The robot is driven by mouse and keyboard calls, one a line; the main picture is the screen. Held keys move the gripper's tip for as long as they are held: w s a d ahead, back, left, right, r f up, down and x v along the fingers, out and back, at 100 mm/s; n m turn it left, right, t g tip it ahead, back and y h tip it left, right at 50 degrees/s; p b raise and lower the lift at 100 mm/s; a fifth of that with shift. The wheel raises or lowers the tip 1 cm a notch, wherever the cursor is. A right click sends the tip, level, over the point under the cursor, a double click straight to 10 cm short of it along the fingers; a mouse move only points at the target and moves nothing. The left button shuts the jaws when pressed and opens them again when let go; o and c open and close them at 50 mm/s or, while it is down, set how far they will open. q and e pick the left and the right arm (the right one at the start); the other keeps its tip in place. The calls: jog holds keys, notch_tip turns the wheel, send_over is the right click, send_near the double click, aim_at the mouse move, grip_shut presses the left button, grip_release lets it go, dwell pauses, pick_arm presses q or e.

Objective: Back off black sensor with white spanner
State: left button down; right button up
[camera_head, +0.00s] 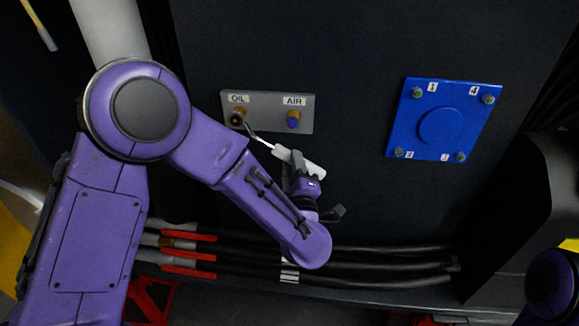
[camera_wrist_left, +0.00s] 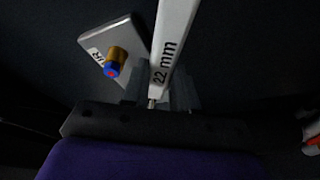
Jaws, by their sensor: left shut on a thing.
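The black sensor (camera_head: 237,119) sits in a brass fitting under the OIL label on a grey plate (camera_head: 265,118). My left gripper (camera_head: 297,168) is shut on the white spanner (camera_head: 313,166), below and right of the sensor. The spanner's thin far end points up-left towards the sensor; I cannot tell whether its jaw touches or surrounds it. In the left wrist view the white spanner (camera_wrist_left: 173,45), marked 22 mm, rises from between the fingers of my left gripper (camera_wrist_left: 158,96). Its head and the black sensor are out of sight there. My right gripper is not in view.
A blue-tipped brass sensor (camera_head: 293,120) sits under the AIR label; it also shows in the left wrist view (camera_wrist_left: 113,65). A blue plate (camera_head: 441,125) with numbered bolts is to the right. Black hoses (camera_head: 370,262) with red sleeves (camera_head: 188,256) run below.

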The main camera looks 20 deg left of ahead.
pick_arm(q)
jog(key=shift+w+d+r+n, duration=0.1)
jog(key=shift+d+r+n, duration=0.15)
jog(key=shift+r+n, duration=0.2)
jog(key=shift+w+d+r+n+g+p, duration=0.1)
jog(key=shift+d+r+n+g+p, duration=0.2)
jog(key=shift+r+n+p, duration=0.35)
jog(key=shift+w+d+r+n+g+p, duration=0.1)
jog(key=shift+d+r+n+g+p, duration=0.25)
jog(key=shift+r, duration=0.45)
jog(key=shift+a, duration=0.1)
jog(key=shift+d+r+n+p, duration=0.15)
jog(key=shift+r+n+p, duration=0.3)
jog(key=shift+r+n, duration=0.25)
jog(key=shift+d+r+n+p, duration=0.1)
jog(key=shift+r+n+p, duration=0.35)
jog(key=shift+r, duration=0.35)
jog(key=shift+r, duration=0.1)
